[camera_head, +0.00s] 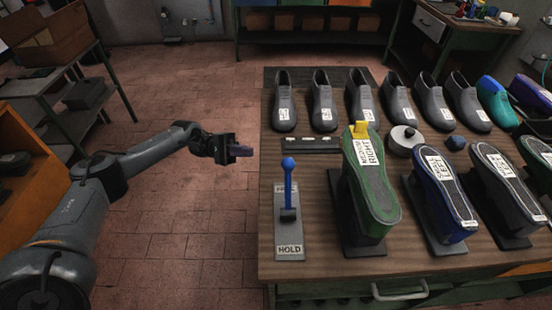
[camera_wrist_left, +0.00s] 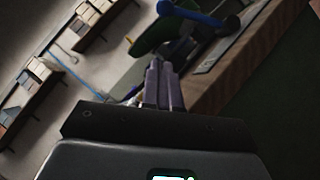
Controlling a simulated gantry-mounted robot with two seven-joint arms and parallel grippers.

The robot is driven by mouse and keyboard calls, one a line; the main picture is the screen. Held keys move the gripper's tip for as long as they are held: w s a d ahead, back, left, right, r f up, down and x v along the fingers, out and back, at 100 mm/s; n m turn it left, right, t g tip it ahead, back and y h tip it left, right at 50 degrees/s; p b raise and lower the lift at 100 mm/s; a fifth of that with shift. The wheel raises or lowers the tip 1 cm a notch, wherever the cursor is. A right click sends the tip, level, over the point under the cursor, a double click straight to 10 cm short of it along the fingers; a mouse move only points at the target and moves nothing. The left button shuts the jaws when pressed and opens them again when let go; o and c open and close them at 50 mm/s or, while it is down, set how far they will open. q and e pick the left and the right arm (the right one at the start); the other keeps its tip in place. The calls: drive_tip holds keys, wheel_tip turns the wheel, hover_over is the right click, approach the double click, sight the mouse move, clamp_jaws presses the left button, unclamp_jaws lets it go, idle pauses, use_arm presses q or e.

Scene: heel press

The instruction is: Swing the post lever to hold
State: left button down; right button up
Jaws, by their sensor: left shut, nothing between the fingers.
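The post lever (camera_head: 289,185) has a blue ball knob and stands nearly upright on a grey plate (camera_head: 289,245) at the table's left end. The plate reads HOLD at its near end; the far label is partly hidden behind the lever. My left gripper (camera_head: 246,151) is shut and empty, just off the table's left edge, to the left of the knob and apart from it. In the left wrist view, my closed fingers (camera_wrist_left: 164,85) point toward the table, with the blue lever (camera_wrist_left: 188,14) beyond them. My right gripper is not in view.
A green shoe form marked RIGHT (camera_head: 372,185) with a yellow piece on it stands right of the lever. A blue form marked LEFT (camera_head: 440,200) is beside it. Several grey lasts line the back of the table (camera_head: 320,255). Open floor lies left of the table.

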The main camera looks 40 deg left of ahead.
sight(288, 186)
use_arm(q)
drive_tip(key=s+r+p+x, duration=0.1)
drive_tip(key=s+p+x, duration=0.2)
drive_tip(key=p+x, duration=0.5)
drive_tip(key=shift+w+x, duration=0.25)
drive_tip(key=shift+x, duration=2.3)
drive_tip(key=shift+r, duration=0.15)
